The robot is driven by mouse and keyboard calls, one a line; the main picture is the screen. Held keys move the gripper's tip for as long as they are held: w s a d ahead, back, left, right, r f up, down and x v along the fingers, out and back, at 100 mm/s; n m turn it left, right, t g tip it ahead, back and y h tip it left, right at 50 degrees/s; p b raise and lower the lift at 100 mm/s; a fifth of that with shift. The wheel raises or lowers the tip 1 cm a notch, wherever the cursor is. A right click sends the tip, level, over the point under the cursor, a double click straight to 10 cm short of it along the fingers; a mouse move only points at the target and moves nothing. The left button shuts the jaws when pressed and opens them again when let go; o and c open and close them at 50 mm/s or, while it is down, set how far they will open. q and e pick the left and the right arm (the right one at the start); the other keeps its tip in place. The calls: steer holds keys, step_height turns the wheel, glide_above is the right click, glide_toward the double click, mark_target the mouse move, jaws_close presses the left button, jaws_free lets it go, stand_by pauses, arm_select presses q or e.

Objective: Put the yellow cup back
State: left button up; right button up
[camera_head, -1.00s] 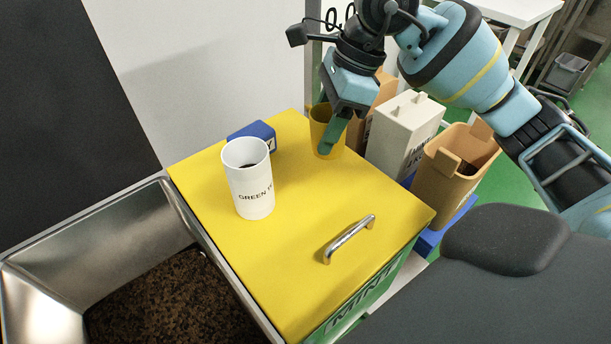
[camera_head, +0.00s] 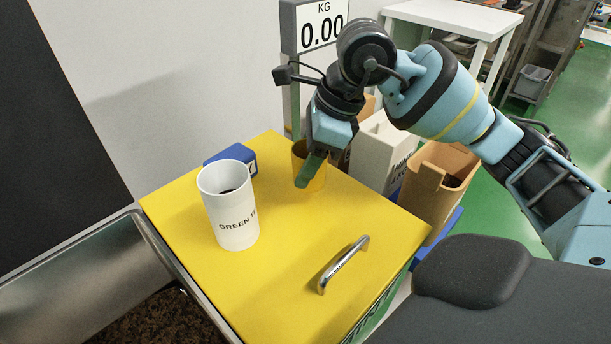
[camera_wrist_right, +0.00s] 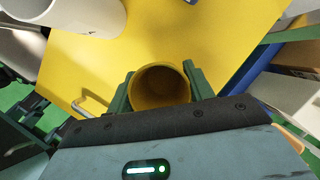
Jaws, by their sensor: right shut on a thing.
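The yellow cup (camera_head: 314,172) is at the back right of the yellow lid (camera_head: 290,240), upright or nearly so. My right gripper (camera_head: 307,170) is shut on it from above, and one green finger lies across its near side. In the right wrist view, the cup's open, empty mouth (camera_wrist_right: 160,86) sits between the two green fingers of the gripper. I cannot tell whether the cup's base touches the lid. My left gripper is not in view.
A white "GREEN" cup (camera_head: 229,210) and a blue block (camera_head: 232,158) stand left on the lid. A metal handle (camera_head: 343,264) is at the front right. A white box (camera_head: 382,152) and a brown bin (camera_head: 436,180) stand beyond the right edge. A scale display (camera_head: 322,24) is behind.

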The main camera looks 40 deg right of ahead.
steer(key=shift+f, duration=0.25)
steer(key=shift+f+b, duration=0.35)
steer(key=shift+f, duration=1.25)
steer(key=shift+f, duration=0.1)
steer(key=shift+f, duration=0.1)
steer(key=o, duration=1)
steer(key=shift+c, duration=0.2)
